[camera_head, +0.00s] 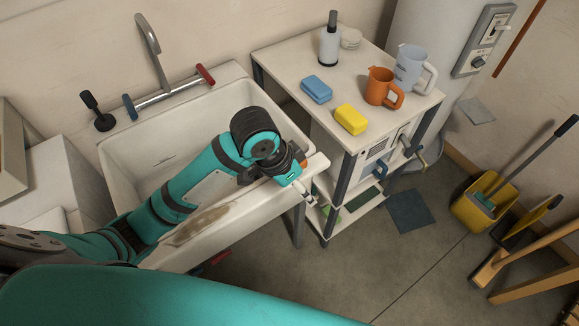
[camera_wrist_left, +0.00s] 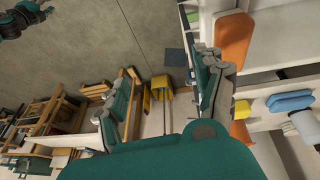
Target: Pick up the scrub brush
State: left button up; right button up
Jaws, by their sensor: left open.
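An orange block-shaped thing (camera_wrist_left: 233,40), which I take to be the scrub brush, lies on a pale surface in the left wrist view, just right of my left gripper's right finger and outside the jaws. In the head view only a small orange bit (camera_head: 303,163) shows beside the gripper at the sink's right front corner; the rest is hidden. My left gripper (camera_head: 301,189) is at that corner. In the left wrist view its jaws (camera_wrist_left: 167,70) are open with nothing held between them.
The white sink (camera_head: 150,150) has a faucet (camera_head: 152,50). A cart (camera_head: 285,55) beside it holds blue (camera_head: 316,89) and yellow (camera_head: 351,119) blocks, an orange mug (camera_head: 380,88), a pale jug (camera_head: 409,68) and a bottle (camera_head: 329,42). A yellow bucket (camera_head: 478,212) stands on the floor.

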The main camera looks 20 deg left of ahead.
pick_arm(q)
jog(key=w+a+r+g+y, duration=0.1)
jog(key=w+a+r+y, duration=0.2)
jog(key=w+a+r, duration=0.55)
jog(key=f, duration=0.3)
jog(key=d+f+p, duration=0.1)
jog(key=f, duration=0.2)
jog(key=d+f+p, duration=0.1)
jog(key=f, duration=0.3)
jog(key=shift+d, duration=0.25)
jog(key=shift+w+d+f+p, duration=0.2)
jog(key=shift+f+p, duration=0.1)
jog(key=shift+f, duration=0.55)
jog(key=shift+w+d+f+p, duration=0.15)
jog(key=shift+f+p, duration=0.1)
jog(key=shift+f, duration=0.65)
jog(key=shift+w+d+f+p, duration=0.2)
jog(key=shift+f+p, duration=0.1)
jog(key=shift+f, duration=0.55)
jog(key=c, duration=1.3)
